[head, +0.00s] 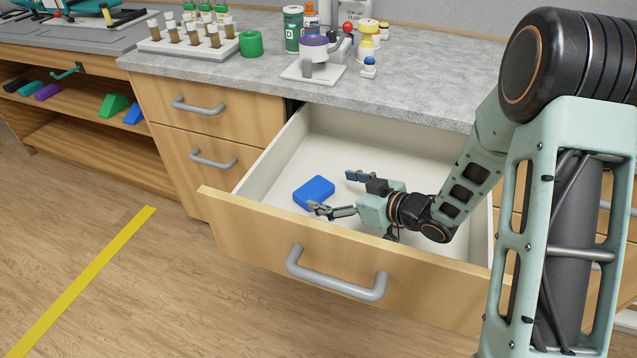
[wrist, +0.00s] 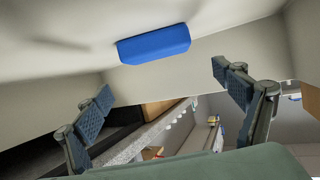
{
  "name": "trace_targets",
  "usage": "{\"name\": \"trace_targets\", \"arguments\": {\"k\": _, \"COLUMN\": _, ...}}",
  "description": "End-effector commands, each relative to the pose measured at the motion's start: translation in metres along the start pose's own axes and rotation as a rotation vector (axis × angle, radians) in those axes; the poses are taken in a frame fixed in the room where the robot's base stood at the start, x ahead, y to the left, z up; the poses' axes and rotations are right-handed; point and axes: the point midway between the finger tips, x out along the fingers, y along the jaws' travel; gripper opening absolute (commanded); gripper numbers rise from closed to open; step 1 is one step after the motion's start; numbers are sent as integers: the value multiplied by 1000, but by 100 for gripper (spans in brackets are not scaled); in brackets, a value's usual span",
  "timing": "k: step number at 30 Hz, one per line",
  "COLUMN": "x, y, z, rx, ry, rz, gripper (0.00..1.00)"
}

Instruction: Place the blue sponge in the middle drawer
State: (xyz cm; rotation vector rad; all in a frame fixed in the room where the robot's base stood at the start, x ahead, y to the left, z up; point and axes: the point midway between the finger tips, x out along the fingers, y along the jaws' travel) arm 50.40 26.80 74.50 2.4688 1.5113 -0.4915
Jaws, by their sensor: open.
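The blue sponge (head: 314,193) lies on the white floor of the open middle drawer (head: 290,240), toward its left side. My gripper (head: 333,194) is inside the drawer, just to the right of the sponge, with its fingers spread and nothing between them. In the wrist view the sponge (wrist: 154,45) shows beyond and between the two open fingertips (wrist: 165,95), apart from both. The drawer's wooden front and its grey handle (head: 336,275) face the room.
The grey counter (head: 420,90) overhangs the back of the drawer. It holds a vial rack (head: 188,45), a green ring (head: 251,43), bottles and a small instrument (head: 314,60). Closed drawers (head: 205,105) stand at the left. The floor (head: 150,280) in front is clear.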

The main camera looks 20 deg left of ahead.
Motion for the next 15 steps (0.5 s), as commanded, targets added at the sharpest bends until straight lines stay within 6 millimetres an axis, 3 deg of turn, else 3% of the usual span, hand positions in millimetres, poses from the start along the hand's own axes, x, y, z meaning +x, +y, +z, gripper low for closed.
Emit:
{"name": "trace_targets", "arguments": {"k": 1, "x": -13, "y": 2, "z": -2, "rx": 1, "ry": 1, "rz": 5, "gripper": 89}}
{"name": "trace_targets", "arguments": {"k": 6, "x": -40, "y": 2, "z": -1, "rx": 0, "ry": 0, "rz": 3, "gripper": 89}}
{"name": "trace_targets", "arguments": {"k": 15, "x": -54, "y": 0, "z": 0, "rx": -1, "ry": 0, "rz": 0, "gripper": 89}}
